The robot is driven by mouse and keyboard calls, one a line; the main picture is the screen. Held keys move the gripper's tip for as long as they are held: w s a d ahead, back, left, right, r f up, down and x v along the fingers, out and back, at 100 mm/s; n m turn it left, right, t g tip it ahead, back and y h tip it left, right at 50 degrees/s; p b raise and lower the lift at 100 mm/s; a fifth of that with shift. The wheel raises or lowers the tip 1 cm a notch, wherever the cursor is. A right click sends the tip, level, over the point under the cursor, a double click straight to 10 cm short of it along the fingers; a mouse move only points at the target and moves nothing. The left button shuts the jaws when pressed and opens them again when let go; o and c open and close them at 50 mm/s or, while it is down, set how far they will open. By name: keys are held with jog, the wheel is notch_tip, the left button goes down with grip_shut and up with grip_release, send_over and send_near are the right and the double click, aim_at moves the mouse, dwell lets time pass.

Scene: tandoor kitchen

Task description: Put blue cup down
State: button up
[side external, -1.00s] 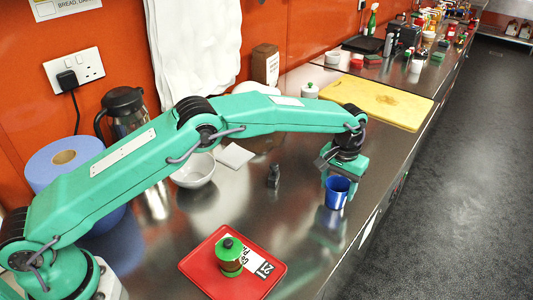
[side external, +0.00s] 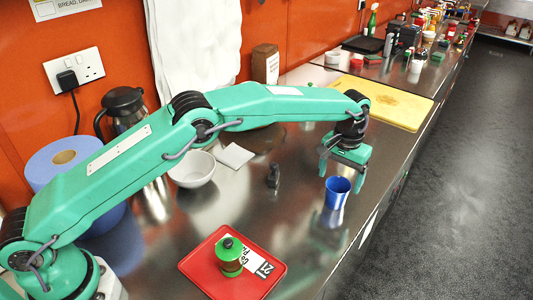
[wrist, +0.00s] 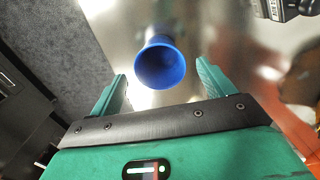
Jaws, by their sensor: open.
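The blue cup (side external: 337,192) stands upright on the steel counter (side external: 300,225), near its front edge. In the wrist view the blue cup (wrist: 161,64) shows between and just beyond the fingertips, and I look into its open mouth. My gripper (side external: 341,172) is open and empty, above and slightly behind the cup. In the wrist view my gripper (wrist: 161,72) has its two green fingers spread apart, with clear gaps on both sides of the cup.
A red tray (side external: 205,262) holds a green jar (side external: 230,256) and a card. A white bowl (side external: 191,170), a small dark object (side external: 273,176) and a blue roll (side external: 65,165) stand behind. A yellow board (side external: 390,104) lies beyond my gripper. Counter between tray and cup is clear.

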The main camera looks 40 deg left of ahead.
notch_tip(320, 180, up, 9)
jog(key=shift+f, duration=0.15)
dwell(0.6)
jog(key=s+a+r+t, duration=0.3)
jog(key=s+a+r, duration=1.1)
jog(key=a+r, duration=0.3)
jog(key=s+a+f+t, duration=0.1)
jog(key=s+a+f, duration=0.1)
jog(key=s, duration=0.5)
jog(key=s+a+f, duration=0.3)
jog(key=s+a, duration=0.1)
jog(key=s, duration=0.4)
jog(key=s+a+f+t, duration=0.1)
jog(key=s+a+f, duration=0.2)
jog(key=s, duration=0.4)
jog(key=shift+s+a+t, duration=0.3)
jog(key=shift+a, duration=0.1)
